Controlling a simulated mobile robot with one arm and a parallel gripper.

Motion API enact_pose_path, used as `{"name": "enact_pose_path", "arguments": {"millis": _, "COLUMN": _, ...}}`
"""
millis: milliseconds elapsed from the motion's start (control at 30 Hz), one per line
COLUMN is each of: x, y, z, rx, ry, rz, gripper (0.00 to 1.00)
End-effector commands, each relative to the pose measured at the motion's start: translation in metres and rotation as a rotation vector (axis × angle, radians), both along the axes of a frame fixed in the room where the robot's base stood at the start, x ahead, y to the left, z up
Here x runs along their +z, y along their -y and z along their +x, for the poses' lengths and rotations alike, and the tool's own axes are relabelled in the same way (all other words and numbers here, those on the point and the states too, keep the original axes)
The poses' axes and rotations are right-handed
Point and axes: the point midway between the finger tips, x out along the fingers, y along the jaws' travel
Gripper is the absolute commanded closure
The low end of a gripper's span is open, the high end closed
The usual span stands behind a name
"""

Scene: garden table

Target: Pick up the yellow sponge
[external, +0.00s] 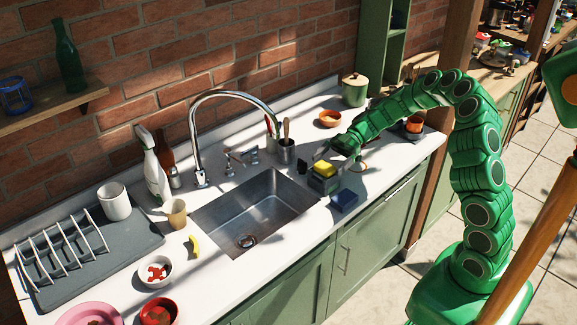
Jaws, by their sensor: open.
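The yellow sponge (324,169) is on the white counter's right part, just right of the sink. It appears to rest on top of a green block-like item (323,185). My gripper (318,164) is open at the yellow sponge, with a dark fingertip at its left side. The other fingertip is hard to make out, and I cannot tell whether either finger touches the sponge.
A dark blue sponge-like block (344,200) lies close by at the counter's front edge. The sink (262,207) with its tall faucet (196,130) is to the left. A utensil cup (286,151) and an orange bowl (330,119) stand behind.

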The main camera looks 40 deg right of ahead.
Motion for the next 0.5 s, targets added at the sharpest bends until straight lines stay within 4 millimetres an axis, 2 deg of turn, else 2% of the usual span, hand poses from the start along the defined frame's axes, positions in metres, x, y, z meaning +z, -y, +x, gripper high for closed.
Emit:
{"name": "enact_pose_path", "arguments": {"millis": 233, "x": -0.0009, "y": -0.0028, "z": 0.0002, "rx": -0.001, "ry": 0.000, "rz": -0.001, "gripper": 0.00}}
{"name": "enact_pose_path", "arguments": {"millis": 500, "x": -0.0009, "y": -0.0026, "z": 0.0003, "rx": -0.001, "ry": 0.000, "rz": -0.001, "gripper": 0.40}}
